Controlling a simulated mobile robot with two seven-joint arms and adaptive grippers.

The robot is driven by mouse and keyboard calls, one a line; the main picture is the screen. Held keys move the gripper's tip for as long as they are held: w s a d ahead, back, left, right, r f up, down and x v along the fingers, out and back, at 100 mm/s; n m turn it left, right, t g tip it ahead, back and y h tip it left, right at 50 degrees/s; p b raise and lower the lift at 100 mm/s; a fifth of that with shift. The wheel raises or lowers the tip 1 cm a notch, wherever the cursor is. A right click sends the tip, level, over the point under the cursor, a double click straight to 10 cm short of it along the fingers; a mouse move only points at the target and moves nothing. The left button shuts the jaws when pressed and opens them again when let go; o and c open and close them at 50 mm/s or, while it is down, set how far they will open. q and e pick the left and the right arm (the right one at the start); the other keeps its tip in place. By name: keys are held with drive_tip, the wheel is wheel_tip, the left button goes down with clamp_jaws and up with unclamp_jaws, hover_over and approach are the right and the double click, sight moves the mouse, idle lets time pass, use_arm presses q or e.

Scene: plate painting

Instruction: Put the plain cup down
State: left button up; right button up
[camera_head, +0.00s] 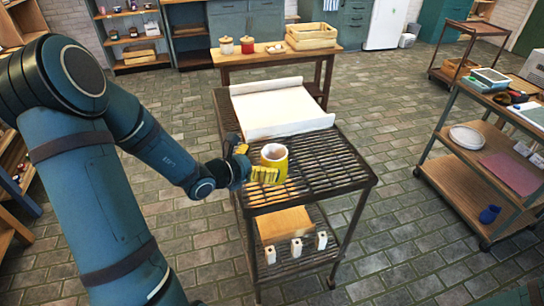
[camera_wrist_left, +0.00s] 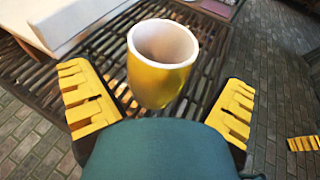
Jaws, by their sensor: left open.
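The plain cup (camera_head: 273,158) is yellow outside and white inside, and it stands upright on the dark slatted rack top (camera_head: 330,160). It also shows in the left wrist view (camera_wrist_left: 160,75), where its open mouth is seen from above. My left gripper (camera_head: 254,162) is open, with its yellow fingers on either side of the cup. In the left wrist view the two fingers (camera_wrist_left: 158,105) are apart, with a visible gap between each finger and the cup.
A white tray-like board (camera_head: 283,108) with raised ends lies on the rack behind the cup. Bare slats lie right of the cup. A trolley (camera_head: 480,160) stands at the right.

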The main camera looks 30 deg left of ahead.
use_arm(q)
drive_tip(key=p+v, duration=0.1)
drive_tip(key=v, duration=0.6)
drive_tip(key=shift+s, duration=0.3)
drive_tip(key=shift+a+r, duration=0.1)
